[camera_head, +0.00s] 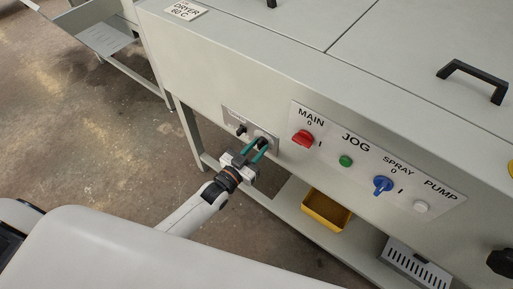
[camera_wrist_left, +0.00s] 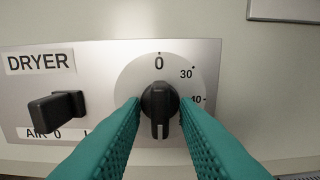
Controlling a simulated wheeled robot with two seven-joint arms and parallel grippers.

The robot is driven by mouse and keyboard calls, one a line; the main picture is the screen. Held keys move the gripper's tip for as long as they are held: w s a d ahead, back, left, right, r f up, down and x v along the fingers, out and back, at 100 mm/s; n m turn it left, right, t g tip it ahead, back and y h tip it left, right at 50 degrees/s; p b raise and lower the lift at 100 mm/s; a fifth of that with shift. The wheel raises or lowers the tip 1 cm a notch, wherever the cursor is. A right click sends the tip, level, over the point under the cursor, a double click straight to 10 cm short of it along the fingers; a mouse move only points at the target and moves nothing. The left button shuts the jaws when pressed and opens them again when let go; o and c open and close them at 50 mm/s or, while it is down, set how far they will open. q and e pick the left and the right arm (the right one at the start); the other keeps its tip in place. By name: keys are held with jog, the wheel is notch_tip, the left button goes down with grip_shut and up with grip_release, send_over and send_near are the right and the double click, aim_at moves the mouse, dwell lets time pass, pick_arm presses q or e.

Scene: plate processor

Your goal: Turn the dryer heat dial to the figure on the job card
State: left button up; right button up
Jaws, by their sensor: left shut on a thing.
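The dryer heat dial is a black knob (camera_wrist_left: 159,104) on a pale round scale in the left wrist view, with 0 at the top and 30 and 40 to the right. The rest of the scale is hidden by my fingers. My left gripper (camera_head: 258,146) is shut on the knob, with one green finger on each side of it. The job card (camera_head: 185,11) lies on top of the machine in the head view and reads DRYER 60 C. My right gripper is not in view.
A black AIR switch (camera_wrist_left: 57,111) sits left of the dial. Right of the dryer plate are a red MAIN switch (camera_head: 303,138), a green JOG button (camera_head: 345,161), a blue SPRAY switch (camera_head: 383,185) and a white PUMP button (camera_head: 421,207). A yellow bin (camera_head: 326,211) stands below.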

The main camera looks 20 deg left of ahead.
pick_arm(q)
jog(key=o, duration=0.6)
jog(key=shift+s, duration=0.1)
jog(key=b+v, duration=0.1)
jog(key=v, duration=1.1)
jog(key=s+a+f+g+y, duration=0.1)
jog(key=s+f+g, duration=0.15)
jog(key=f, duration=0.55)
jog(key=s+a+f+n+g+y, duration=0.1)
jog(key=s+a+f+g+y, duration=0.15)
jog(key=f, duration=0.45)
jog(key=s+a+f+g+y, duration=0.1)
jog(key=s+f+g, duration=0.15)
jog(key=f, duration=0.55)
jog(key=s+f+g+y, duration=0.1)
jog(key=s+f+g, duration=0.3)
jog(key=s+f, duration=0.4)
jog(key=s+f+g, duration=0.4)
jog(key=s+f, duration=0.4)
jog(key=s, duration=0.8)
jog(key=shift+s+n+y, duration=0.15)
jog(key=shift+n+y, duration=0.2)
jog(key=shift+n, duration=0.05)
